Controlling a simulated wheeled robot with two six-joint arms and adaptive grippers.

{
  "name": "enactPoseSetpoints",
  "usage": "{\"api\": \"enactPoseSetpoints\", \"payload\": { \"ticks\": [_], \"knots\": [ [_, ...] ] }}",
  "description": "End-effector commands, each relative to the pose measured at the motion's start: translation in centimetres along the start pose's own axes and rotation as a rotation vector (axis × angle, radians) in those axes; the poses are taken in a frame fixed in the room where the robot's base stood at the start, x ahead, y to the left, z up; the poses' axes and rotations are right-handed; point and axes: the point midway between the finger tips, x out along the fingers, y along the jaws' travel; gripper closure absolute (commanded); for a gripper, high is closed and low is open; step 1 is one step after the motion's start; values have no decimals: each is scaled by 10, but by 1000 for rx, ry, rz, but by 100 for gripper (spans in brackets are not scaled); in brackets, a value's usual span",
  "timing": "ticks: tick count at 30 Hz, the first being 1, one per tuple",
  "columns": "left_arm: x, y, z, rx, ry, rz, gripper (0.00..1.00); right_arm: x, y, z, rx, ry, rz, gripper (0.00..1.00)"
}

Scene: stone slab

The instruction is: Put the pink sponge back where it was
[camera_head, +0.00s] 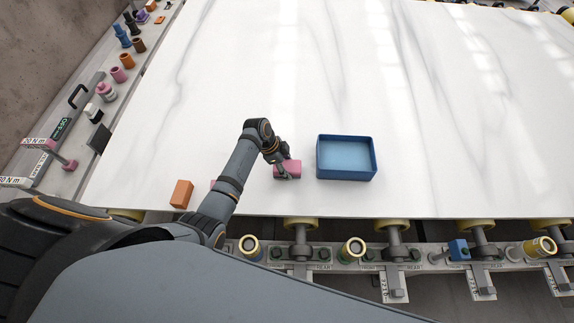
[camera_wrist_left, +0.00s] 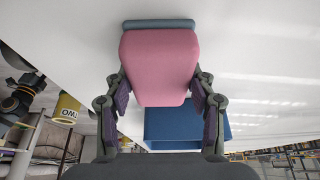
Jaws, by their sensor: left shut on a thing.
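The pink sponge (camera_head: 293,166) is at my left gripper (camera_head: 284,172), left of the blue tray and apart from it in the head view. In the left wrist view the pink sponge (camera_wrist_left: 160,65), with a teal strip at its far end, sits between the two fingers of the left gripper (camera_wrist_left: 162,100), which is shut on it. I cannot tell whether the sponge touches the white slab. A small pink patch (camera_head: 213,184) shows beside my left forearm, mostly hidden by it. My right gripper is not in view.
An open, empty blue tray (camera_head: 347,175) stands on the white slab (camera_head: 330,80); it also shows in the wrist view (camera_wrist_left: 185,125). An orange block (camera_head: 181,194) lies near the front left. Rollers line the slab's front edge. The slab's middle is clear.

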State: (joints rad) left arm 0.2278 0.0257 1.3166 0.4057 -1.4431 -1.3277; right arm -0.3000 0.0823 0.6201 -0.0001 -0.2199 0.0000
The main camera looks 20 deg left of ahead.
Motion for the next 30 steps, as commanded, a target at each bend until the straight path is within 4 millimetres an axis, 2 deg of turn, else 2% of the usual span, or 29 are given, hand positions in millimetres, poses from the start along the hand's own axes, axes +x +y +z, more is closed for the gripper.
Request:
{"api": "enactPoseSetpoints", "payload": {
  "ticks": [7,8,12,21,24,26,30],
  "knots": [
    [4,0,1,-1,0,0,74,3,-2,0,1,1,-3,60],
    [3,0,1,0,0,0,42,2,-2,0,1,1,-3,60],
    [3,0,1,-1,0,0,23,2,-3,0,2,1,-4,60],
    [2,0,1,-1,0,0,22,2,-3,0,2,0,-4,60],
    [-4,0,0,0,0,-1,22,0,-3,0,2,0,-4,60],
    [-13,-1,1,-1,-1,-3,22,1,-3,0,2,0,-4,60],
    [-46,-2,1,0,-2,-6,22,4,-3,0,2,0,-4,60]
  ]
}}
